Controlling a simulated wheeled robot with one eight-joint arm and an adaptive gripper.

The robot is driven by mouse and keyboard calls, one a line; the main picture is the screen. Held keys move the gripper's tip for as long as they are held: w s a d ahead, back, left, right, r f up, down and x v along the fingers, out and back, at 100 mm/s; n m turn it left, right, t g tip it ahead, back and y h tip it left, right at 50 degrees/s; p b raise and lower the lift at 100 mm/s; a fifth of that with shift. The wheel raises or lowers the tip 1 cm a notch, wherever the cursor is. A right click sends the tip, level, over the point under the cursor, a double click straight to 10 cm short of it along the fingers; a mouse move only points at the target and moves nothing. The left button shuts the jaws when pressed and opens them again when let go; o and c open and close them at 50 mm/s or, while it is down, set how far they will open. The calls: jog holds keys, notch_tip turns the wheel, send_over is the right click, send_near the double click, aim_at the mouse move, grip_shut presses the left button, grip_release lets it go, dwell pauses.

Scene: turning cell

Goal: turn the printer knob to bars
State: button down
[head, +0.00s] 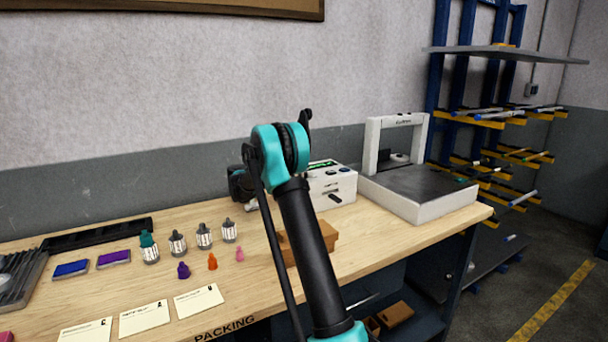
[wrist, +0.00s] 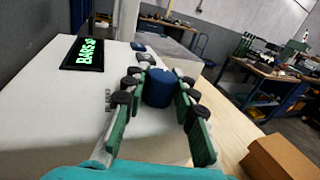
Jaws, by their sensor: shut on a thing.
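The printer is a white box (head: 335,186) on the bench in the head view, partly hidden by my arm. In the wrist view its white top (wrist: 60,110) fills the left side. A dark display (wrist: 85,53) there shows green text that reads BARS, with a further mark I cannot read surely. The knob (wrist: 158,90) is a dark blue cylinder at the printer's edge. My gripper (wrist: 160,82) is shut on the knob, with a green-and-black finger on either side of it.
A cardboard box (head: 318,240) stands on the bench in front of the printer. A white-framed machine (head: 420,200) stands right of it. Several small bottles (head: 204,237), ink pads (head: 113,258) and label cards (head: 199,301) lie to the left.

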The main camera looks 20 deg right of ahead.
jog(key=c, duration=1.2)
grip_release()
jog(key=a, duration=0.4)
jog(key=w+a, duration=0.1)
jog(key=a, duration=0.6)
jog(key=shift+w+a, duration=0.4)
